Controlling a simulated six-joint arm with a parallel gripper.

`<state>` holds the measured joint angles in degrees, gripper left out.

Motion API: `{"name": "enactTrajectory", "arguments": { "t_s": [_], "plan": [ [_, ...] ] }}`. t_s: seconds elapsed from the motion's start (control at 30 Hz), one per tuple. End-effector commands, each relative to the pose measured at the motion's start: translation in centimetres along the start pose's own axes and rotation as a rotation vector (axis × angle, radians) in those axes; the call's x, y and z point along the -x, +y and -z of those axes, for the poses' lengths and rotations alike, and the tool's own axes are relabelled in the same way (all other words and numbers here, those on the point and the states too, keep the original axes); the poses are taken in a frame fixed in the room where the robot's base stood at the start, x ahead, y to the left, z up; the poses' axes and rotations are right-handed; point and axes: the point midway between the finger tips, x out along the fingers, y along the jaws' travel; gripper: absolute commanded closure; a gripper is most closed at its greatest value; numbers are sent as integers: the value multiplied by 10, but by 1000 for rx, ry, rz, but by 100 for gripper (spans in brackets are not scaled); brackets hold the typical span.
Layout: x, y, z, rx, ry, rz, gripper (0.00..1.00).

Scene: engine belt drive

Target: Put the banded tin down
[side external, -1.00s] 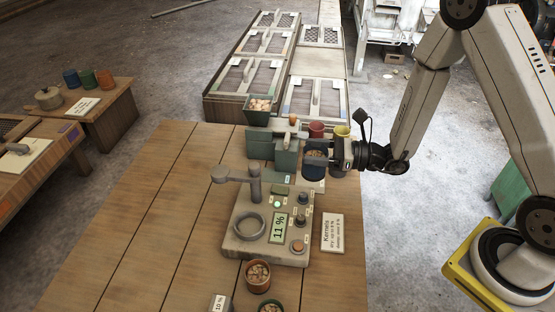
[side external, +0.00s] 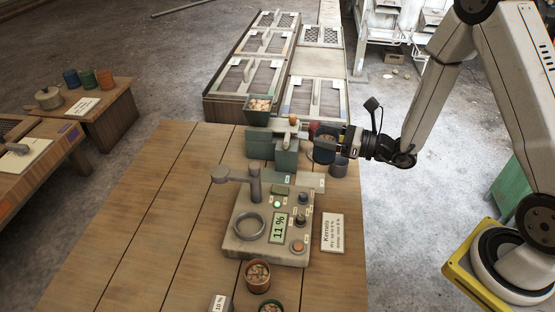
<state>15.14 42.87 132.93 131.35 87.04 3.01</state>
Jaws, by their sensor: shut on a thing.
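My gripper (side external: 326,139) is at the far right part of the wooden table, reaching in from the right. It is shut on a dark blue tin (side external: 323,155), which I take to be the banded tin. The band and the tin's contents cannot be made out. The tin is beside the green machine block (side external: 287,158), on its right. I cannot tell whether the tin's base touches the surface below.
A dark grey cup (side external: 340,168) stands close to the right of the tin. A red cup (side external: 314,127) is just behind, partly hidden. The meter panel (side external: 257,245) and a Kernels card (side external: 332,233) lie nearer. The table's left side (side external: 160,230) is clear.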

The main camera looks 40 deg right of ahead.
Motion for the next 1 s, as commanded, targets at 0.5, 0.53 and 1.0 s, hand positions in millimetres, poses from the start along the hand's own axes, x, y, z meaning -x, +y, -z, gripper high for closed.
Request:
{"name": "enactTrajectory", "arguments": {
  "t_s": [0.5,0.53,1.0],
  "plan": [
    [-14,146,26,2,1,-577,100],
    [-13,153,28,1,1,-604,100],
    [-6,182,32,-1,-5,-730,100]
  ]
}}
